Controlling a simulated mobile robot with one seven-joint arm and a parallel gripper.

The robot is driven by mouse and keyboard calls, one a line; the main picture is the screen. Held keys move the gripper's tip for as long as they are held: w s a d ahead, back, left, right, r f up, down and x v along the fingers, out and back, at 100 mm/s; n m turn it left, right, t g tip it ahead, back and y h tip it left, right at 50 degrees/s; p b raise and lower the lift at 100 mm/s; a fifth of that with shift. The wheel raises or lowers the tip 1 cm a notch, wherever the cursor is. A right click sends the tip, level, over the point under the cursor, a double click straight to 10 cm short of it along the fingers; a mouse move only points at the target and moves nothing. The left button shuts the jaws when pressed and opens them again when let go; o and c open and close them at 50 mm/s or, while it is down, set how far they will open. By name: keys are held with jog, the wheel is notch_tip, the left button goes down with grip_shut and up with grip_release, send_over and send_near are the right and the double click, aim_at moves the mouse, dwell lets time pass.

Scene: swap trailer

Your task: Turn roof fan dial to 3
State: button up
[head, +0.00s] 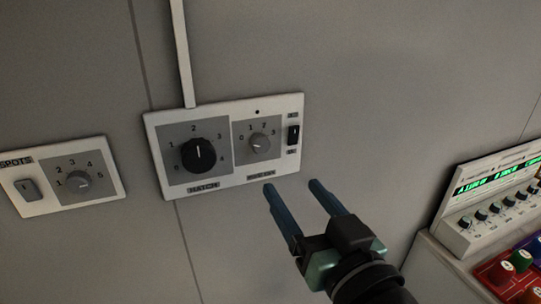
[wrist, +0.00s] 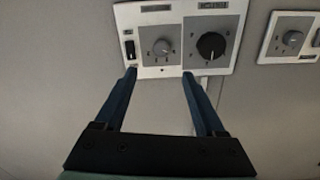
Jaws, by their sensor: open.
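A white wall panel (head: 225,185) carries a large black dial (head: 198,154) and a small grey dial (head: 259,145). The label under the black dial seems to read HATCH; the one under the grey dial is too blurred to read. The grey dial's white mark points left, near 0 on a scale up to 3. The black dial's mark points up, near 2. My gripper (head: 292,186) is open and empty, just below and right of the grey dial. In the wrist view, upside down, the fingertips (wrist: 159,73) lie either side below the grey dial (wrist: 161,47), apart from it.
A small black switch (head: 293,135) sits at the panel's right end. A conduit (head: 183,50) runs up from the panel. A SPOTS panel (head: 62,175) with its own dial is at left. A console (head: 485,215) with coloured knobs stands at lower right. Bare wall lies between.

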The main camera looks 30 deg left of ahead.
aim_at(262, 147)
jog(key=p+x, duration=0.4)
jog(key=x, duration=0.9)
jog(key=shift+s+p, duration=0.1)
jog(key=shift+p, duration=0.2)
grip_shut()
